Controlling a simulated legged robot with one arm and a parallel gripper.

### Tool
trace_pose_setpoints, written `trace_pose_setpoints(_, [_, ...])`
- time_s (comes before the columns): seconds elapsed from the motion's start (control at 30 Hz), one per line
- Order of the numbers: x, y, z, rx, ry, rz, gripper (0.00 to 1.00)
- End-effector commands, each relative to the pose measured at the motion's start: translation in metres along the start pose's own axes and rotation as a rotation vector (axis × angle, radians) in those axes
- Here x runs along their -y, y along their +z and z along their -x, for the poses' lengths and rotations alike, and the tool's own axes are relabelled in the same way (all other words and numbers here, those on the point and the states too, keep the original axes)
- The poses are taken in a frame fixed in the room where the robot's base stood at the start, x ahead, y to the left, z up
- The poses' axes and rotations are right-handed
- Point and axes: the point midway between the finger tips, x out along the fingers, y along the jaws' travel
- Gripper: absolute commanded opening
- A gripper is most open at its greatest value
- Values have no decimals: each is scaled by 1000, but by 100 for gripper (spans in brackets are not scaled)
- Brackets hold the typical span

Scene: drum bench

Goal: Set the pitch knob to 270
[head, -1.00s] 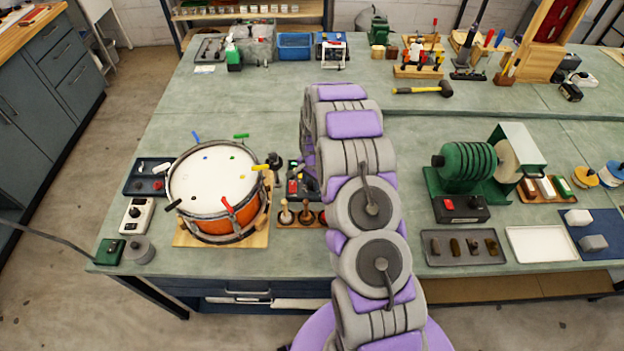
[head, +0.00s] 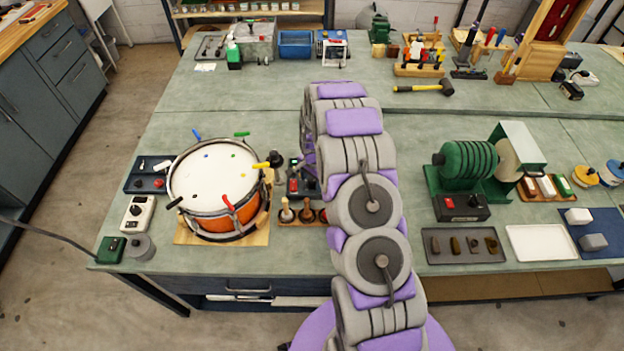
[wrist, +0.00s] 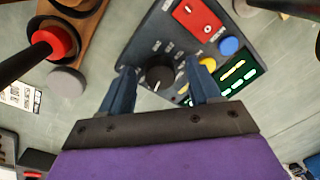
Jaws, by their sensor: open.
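A dark control box (wrist: 160,35) fills the upper middle of the wrist view. A round black knob (wrist: 158,72) with a pale pointer line stands on it, ringed by small printed marks too small to read; I take it for the pitch knob. My gripper (wrist: 160,84) is open, with one finger on each side of the knob. I cannot tell whether the fingers touch it. In the head view the box (head: 294,184) shows partly beside my arm, which hides the gripper and the knob.
The box also carries a red switch (wrist: 197,18), a blue button (wrist: 229,46), a yellow button (wrist: 208,63) and a lit green display (wrist: 236,72). The drum (head: 213,190) is left of the box.

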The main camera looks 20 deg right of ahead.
Motion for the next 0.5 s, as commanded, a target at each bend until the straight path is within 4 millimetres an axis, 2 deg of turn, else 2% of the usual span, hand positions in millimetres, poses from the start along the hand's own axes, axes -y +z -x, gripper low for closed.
trace_pose_setpoints(0.13, [0,0,1,0,0,0,62])
trace_pose_setpoints(0.27, [0,0,11,0,0,0,62])
trace_pose_setpoints(0.5, [1,-2,57,-4,-5,-1,62])
